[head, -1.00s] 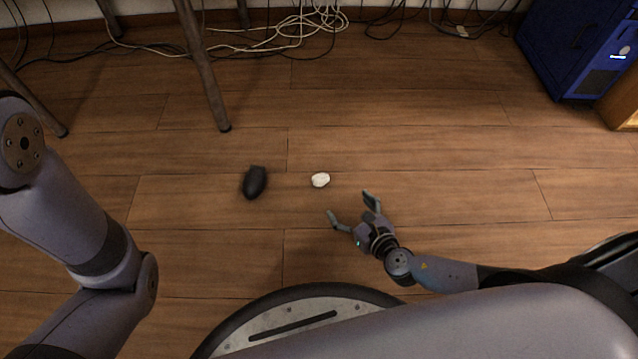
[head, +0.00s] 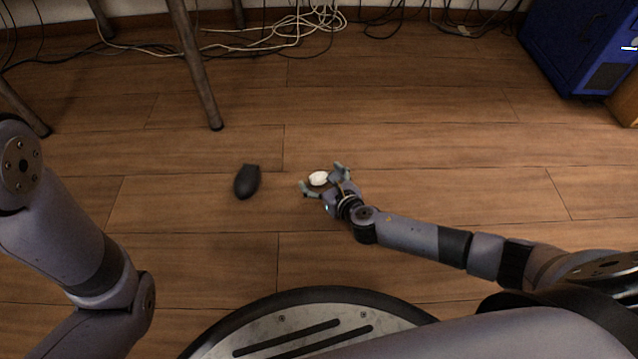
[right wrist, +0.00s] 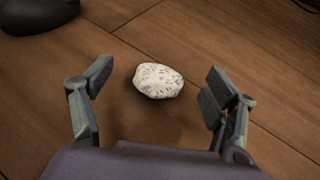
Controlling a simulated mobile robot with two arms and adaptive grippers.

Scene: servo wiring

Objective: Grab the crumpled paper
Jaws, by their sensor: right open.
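The crumpled paper (head: 318,178) is a small whitish ball on the wooden floor, near the middle of the head view. In the right wrist view the crumpled paper (right wrist: 158,81) shows dark print marks and lies ahead of the gap between the fingers. My right gripper (head: 322,180) is open around or just short of it, with one finger to each side. In the right wrist view the right gripper (right wrist: 158,88) has nothing between its fingers touching the paper. My left arm shows at the left of the head view, but its gripper is out of view.
A dark computer mouse-like object (head: 247,181) lies on the floor left of the paper. Chair or table legs (head: 196,70) stand at the upper left. Tangled cables (head: 290,28) run along the wall. A blue computer case (head: 578,45) stands upper right. Floor around the paper is otherwise clear.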

